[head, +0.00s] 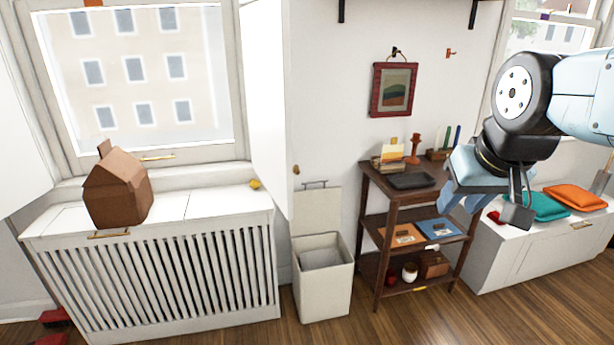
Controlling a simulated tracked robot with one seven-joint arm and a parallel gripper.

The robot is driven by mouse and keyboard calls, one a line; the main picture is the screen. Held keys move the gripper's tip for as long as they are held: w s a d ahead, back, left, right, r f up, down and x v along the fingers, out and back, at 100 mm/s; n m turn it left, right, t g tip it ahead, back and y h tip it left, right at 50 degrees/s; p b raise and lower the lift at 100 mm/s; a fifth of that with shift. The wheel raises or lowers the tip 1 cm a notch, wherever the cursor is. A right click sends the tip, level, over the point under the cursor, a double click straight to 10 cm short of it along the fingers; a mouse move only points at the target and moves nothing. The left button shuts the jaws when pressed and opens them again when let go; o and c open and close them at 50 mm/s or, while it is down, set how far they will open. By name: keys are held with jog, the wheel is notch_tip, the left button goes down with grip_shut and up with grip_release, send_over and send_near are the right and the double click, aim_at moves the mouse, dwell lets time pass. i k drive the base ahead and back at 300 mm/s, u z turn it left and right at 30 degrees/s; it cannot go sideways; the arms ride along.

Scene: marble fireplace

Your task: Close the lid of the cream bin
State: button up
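The cream bin (325,292) stands on the wood floor between the radiator cover and the dark shelf unit. Its lid (317,211) stands up at the back, near the wall, with a handle along its top edge. The bin's mouth is open and its grey inside shows; I see nothing in it. My gripper (485,210) hangs at the right, in front of the shelf unit and white bench, well apart from the bin.
The dark shelf unit (372,225) stands right of the bin, holding books, a tray and candlesticks. The slatted radiator cover (160,285) is at left, with a brown house-shaped box (118,192) on top. A white bench (510,257) holds cushions. The floor before the bin looks clear.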

aim_at(317, 210)
jog(key=i, duration=1.45)
jog(key=z, duration=0.05)
